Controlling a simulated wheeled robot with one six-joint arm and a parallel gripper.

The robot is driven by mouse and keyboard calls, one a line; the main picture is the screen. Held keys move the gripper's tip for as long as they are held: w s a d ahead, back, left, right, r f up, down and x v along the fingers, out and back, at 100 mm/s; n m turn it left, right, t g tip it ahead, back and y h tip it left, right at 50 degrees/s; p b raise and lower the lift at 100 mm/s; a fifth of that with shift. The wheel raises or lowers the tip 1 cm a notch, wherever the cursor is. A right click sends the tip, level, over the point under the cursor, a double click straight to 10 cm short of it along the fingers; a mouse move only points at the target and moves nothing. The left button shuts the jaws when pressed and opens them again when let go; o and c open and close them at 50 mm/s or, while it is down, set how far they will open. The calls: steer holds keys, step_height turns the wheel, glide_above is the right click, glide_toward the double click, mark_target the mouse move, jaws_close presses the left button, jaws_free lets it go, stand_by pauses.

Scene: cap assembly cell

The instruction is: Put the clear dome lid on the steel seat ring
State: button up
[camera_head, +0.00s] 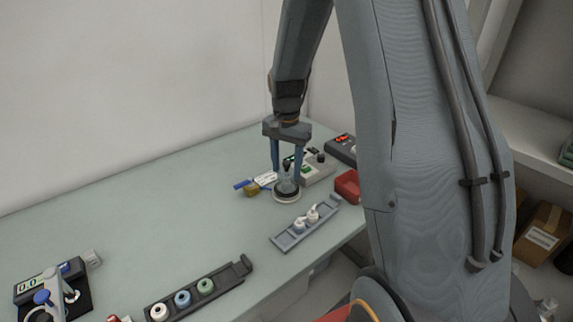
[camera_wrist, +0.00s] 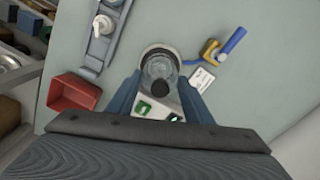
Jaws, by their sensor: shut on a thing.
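The clear dome lid (camera_head: 286,182) with its black knob is between the two blue fingers of my gripper (camera_head: 286,172). The gripper is shut on it. In the wrist view the dome lid (camera_wrist: 160,68) shows between the fingertips of my gripper (camera_wrist: 160,82). The steel seat ring (camera_head: 287,198) is directly below the lid, a pale round rim on a dark base. In the wrist view the ring (camera_wrist: 158,47) shows around the far side of the dome; its near side is hidden. I cannot tell whether lid and ring touch.
A grey rail with white parts (camera_head: 290,238) lies close in front. A red bin (camera_head: 347,185) and a grey control box (camera_head: 317,168) stand to the right and behind. A yellow-and-blue tool (camera_head: 251,189) and a white tag lie left. The table's middle left is clear.

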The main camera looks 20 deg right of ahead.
steer(key=shift+f, duration=0.3)
stand_by(0.7)
steer(key=o, duration=1.1)
steer(key=shift+r, duration=0.1)
steer(key=shift+r+p, duration=2.5)
steer(key=shift+r, duration=0.95)
steer(key=shift+a, duration=0.1)
